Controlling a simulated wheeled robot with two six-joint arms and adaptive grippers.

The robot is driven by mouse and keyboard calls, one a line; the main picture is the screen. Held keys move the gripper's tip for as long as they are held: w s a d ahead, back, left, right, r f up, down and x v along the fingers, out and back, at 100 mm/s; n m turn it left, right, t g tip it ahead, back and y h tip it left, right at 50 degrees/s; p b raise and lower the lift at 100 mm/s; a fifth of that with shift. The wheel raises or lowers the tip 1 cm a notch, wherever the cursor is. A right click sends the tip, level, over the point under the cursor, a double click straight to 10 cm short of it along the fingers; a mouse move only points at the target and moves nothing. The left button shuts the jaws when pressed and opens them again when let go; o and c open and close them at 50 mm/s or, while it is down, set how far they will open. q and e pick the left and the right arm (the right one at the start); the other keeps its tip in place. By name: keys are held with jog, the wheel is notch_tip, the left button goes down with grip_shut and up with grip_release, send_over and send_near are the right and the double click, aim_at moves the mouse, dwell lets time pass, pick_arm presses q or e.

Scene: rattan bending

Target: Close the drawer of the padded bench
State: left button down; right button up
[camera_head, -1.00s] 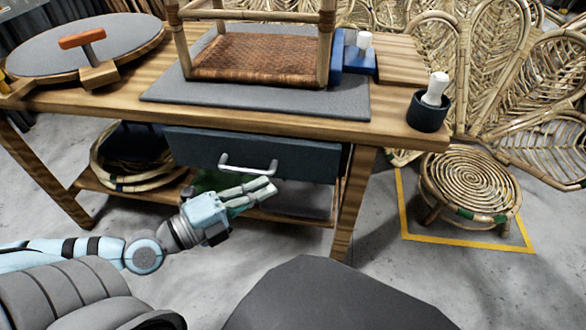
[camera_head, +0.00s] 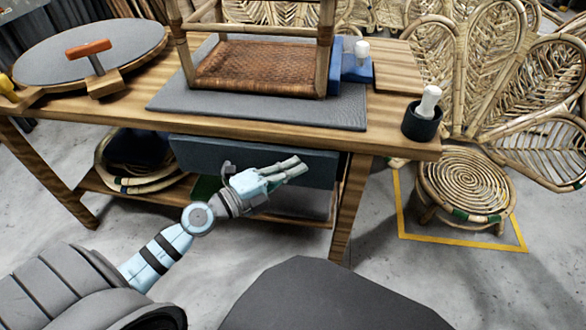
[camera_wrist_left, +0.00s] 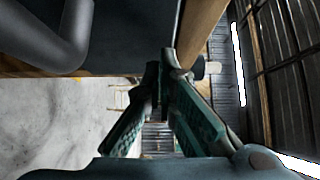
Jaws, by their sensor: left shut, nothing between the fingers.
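The padded bench (camera_head: 100,112) is a wooden table with a grey pad (camera_head: 270,115) on top. Its dark blue-grey drawer (camera_head: 205,152) sits under the top; I cannot tell how far out it stands. My left gripper (camera_head: 298,165) is shut and empty, in front of the drawer's face, pointing right. It hides most of the drawer handle (camera_head: 228,168) in the head view. The left wrist view shows the grey handle (camera_wrist_left: 65,35) large at the upper left, beside the dark drawer face (camera_wrist_left: 130,35). The shut fingers (camera_wrist_left: 165,60) are apart from the handle there. My right gripper is out of view.
A woven rattan stool frame (camera_head: 255,68) stands on the pad. A dark cup (camera_head: 422,124) is at the bench's right end. Rattan coils (camera_head: 125,180) lie on the lower shelf. A round rattan stool (camera_head: 465,185) stands at right. The floor in front is clear.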

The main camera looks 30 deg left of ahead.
pick_arm(q)
jog(key=shift+w+a+r, duration=0.1)
jog(key=shift+w+a, duration=0.2)
jog(key=shift+w, duration=0.4)
jog(key=shift+w+a, duration=0.25)
jog(key=shift+w, duration=0.4)
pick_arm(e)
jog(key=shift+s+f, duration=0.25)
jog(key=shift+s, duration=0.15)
pick_arm(q)
jog(key=shift+r, duration=0.1)
